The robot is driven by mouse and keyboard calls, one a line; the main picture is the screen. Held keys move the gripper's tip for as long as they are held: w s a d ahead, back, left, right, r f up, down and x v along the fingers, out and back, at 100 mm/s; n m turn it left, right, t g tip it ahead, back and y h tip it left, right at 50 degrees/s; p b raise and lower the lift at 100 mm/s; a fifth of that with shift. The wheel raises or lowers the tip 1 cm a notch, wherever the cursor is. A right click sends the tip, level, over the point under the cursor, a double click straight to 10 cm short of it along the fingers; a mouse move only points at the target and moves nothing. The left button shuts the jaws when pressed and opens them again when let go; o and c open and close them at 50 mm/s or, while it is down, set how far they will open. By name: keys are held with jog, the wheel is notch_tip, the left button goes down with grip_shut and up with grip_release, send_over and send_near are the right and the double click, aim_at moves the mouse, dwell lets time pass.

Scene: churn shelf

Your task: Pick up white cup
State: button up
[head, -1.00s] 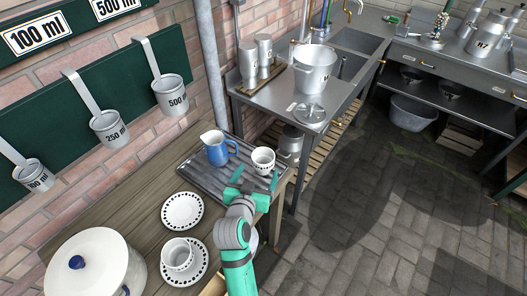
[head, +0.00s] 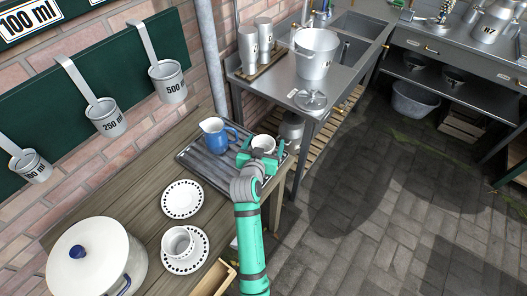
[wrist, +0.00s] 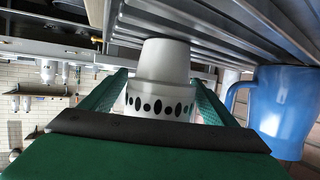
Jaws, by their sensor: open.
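A white cup (head: 264,142) with a band of dark dots stands on the grey ribbed tray (head: 205,168) at its right end. My gripper (head: 262,155) is at the cup and hides its lower part in the head view. In the wrist view the picture is upside down, and the cup (wrist: 160,80) sits between the two green fingers, one on each side. The fingers are open; whether either touches the cup cannot be told. A second white cup (head: 178,243) stands on a dotted saucer (head: 190,263) on the wooden table.
A blue jug (head: 214,141) stands on the tray left of the cup; it shows close by in the wrist view (wrist: 283,105). An empty dotted plate (head: 182,199), a white lidded pot (head: 100,262) and a wooden box (head: 215,283) are nearer. A metal sink counter lies behind.

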jog(key=shift+w+d+f, duration=0.1)
jog(key=shift+w+f, duration=0.1)
jog(key=shift+w, duration=0.3)
jog(key=c, duration=1.2)
